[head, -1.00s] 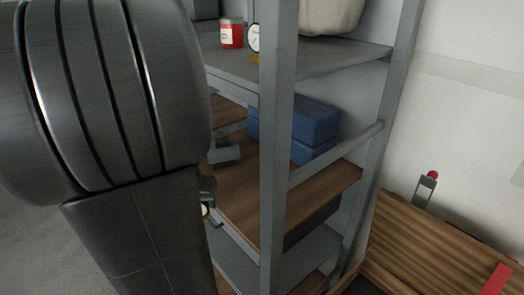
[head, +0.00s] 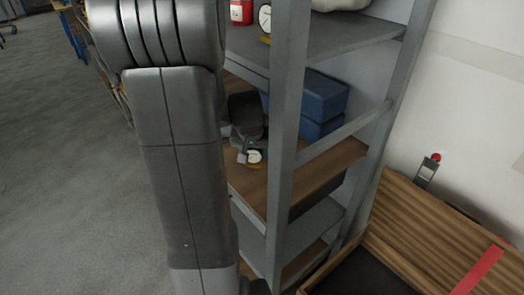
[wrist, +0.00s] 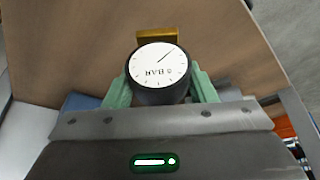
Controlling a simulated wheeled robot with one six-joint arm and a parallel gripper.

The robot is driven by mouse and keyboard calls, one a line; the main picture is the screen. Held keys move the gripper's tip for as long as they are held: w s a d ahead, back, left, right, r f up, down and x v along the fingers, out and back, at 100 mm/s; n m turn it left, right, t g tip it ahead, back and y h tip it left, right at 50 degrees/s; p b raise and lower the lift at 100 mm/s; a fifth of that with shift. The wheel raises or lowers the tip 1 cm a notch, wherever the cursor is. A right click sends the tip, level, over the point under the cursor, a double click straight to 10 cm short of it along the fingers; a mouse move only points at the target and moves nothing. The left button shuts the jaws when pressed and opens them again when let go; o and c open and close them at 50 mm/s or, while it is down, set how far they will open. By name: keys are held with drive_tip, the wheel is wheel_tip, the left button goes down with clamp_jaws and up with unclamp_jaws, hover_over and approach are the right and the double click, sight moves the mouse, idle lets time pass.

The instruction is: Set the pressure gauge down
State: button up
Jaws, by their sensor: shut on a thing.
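The pressure gauge (wrist: 157,68) has a white dial marked BAR, a dark round body and a brass fitting. It sits between the green fingers of my gripper (wrist: 160,92), which is shut on it. In the head view the held gauge (head: 254,157) shows small and pale at my gripper (head: 246,153), over the front part of the brown shelf board (head: 320,163). I cannot tell whether the brass fitting touches the board. Another white-dialled gauge (head: 264,18) stands on the grey upper shelf.
A blue box (head: 318,98) lies on the brown board behind a grey rack post (head: 285,125). A red can (head: 240,12) stands on the upper shelf (head: 340,38). A wooden crate (head: 425,240) is at the lower right. The brown board around the gauge looks clear in the wrist view.

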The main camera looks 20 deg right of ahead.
drive_tip(key=shift+w+d, duration=0.25)
drive_tip(key=shift+d, duration=0.6)
drive_tip(key=f, duration=0.2)
drive_tip(key=d+f, duration=0.1)
drive_tip(key=shift+w+d+p, duration=0.1)
drive_tip(key=shift+w+p, duration=0.15)
drive_tip(key=shift+p, duration=0.1)
drive_tip(key=shift+f, duration=0.25)
drive_tip(key=shift+f, duration=0.15)
drive_tip(key=o, duration=1.1)
